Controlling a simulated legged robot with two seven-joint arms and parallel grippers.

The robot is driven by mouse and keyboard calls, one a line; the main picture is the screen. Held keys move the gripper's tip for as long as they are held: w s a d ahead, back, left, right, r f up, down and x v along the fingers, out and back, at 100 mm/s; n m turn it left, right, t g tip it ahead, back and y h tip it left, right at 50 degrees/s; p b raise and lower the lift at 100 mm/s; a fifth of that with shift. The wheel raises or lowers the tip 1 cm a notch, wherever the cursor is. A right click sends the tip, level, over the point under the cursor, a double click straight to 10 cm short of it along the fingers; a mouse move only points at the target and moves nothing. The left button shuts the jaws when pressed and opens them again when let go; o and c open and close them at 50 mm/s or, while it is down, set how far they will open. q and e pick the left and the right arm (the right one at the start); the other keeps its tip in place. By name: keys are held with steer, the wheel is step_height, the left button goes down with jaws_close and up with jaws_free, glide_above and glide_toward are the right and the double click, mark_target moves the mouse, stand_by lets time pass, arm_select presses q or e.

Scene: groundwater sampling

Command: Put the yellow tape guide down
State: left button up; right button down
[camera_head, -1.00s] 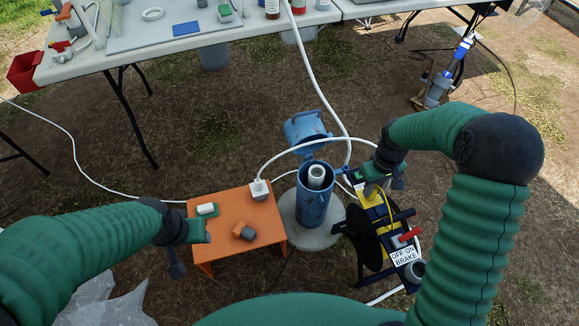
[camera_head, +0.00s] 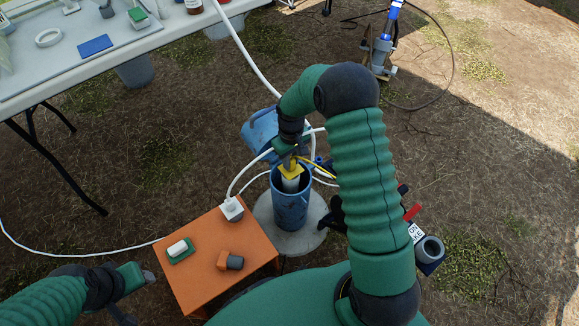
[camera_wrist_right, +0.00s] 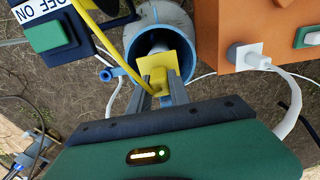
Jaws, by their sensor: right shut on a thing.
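The yellow tape guide (camera_head: 290,172) is between the fingers of my right gripper (camera_head: 289,161), at the mouth of the blue well casing (camera_head: 290,207). In the right wrist view, the guide (camera_wrist_right: 157,66) sits over the white inner pipe (camera_wrist_right: 160,47), partly covering it; whether it touches the pipe I cannot tell. My right gripper (camera_wrist_right: 172,93) is shut on it. Yellow tape (camera_wrist_right: 110,47) runs from the guide toward the reel, mostly hidden behind my right arm in the head view. My left gripper (camera_head: 140,295) is open and empty, left of the orange table.
The orange table (camera_head: 196,290) holds a white plug box (camera_head: 232,208), a green-and-white block (camera_head: 180,250) and an orange-and-grey piece (camera_head: 231,261). The blue well lid (camera_head: 259,130) stands open behind the casing. A white hose (camera_head: 238,47) passes behind the well.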

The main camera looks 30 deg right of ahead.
steer(key=shift+f, duration=0.95)
arm_select(q)
steer(key=shift+a+f, duration=0.15)
steer(key=shift+f, duration=0.3)
arm_select(e)
steer(key=shift+a+r, duration=0.1)
steer(key=shift+r, duration=0.05)
steer(key=c, duration=1.2)
jaws_free()
